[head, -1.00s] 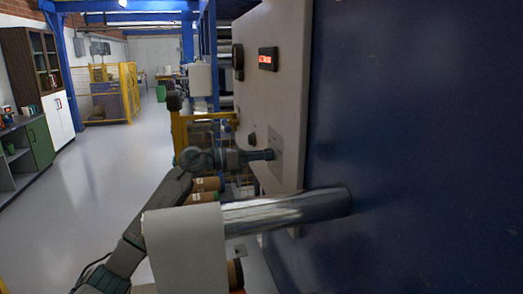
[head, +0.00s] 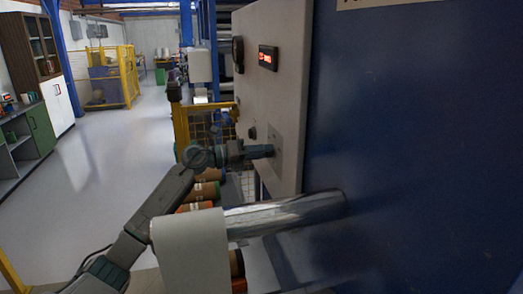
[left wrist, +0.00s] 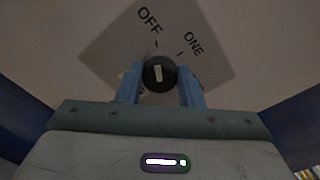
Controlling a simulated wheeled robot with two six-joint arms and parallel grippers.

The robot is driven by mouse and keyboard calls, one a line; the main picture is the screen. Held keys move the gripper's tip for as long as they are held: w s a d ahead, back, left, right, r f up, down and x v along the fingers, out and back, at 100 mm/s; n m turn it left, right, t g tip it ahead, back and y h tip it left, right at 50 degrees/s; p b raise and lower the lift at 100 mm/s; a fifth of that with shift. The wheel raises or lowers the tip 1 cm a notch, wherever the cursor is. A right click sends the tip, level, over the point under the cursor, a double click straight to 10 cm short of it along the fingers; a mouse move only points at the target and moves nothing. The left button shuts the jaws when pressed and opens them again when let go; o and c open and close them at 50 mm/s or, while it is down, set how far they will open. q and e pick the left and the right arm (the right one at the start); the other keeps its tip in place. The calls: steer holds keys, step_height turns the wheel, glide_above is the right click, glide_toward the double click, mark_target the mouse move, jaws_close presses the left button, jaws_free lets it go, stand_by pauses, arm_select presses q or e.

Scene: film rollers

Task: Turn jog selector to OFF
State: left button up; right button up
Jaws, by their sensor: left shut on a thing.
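The jog selector is a dark round knob (left wrist: 158,74) with a white pointer bar, on a square plate (left wrist: 112,52) in the left wrist view. The bar stands almost upright and lines up roughly with the tick under OFF. ONE is printed to the right of OFF; other lettering lower on the plate is partly hidden by the fingers. My left gripper (left wrist: 160,78) is shut on the knob, one blue finger on each side. In the head view my left gripper (head: 268,151) reaches the plate (head: 275,136) on the grey control panel and hides the knob. My right gripper is not in view.
A shiny metal roller (head: 290,214) with a white roll (head: 190,255) juts out below my left arm. A blue machine wall (head: 420,150) fills the right. Open floor lies left.

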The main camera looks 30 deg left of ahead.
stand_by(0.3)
arm_select(q)
steer(key=o, duration=1)
steer(key=shift+c, duration=0.2)
steer(key=shift+a, duration=0.1)
steer(key=b+v, duration=0.7)
steer(key=v, duration=0.3)
steer(key=shift+s+a+b, duration=0.2)
steer(key=shift+a+b, duration=0.05)
steer(key=shift+b, duration=0.05)
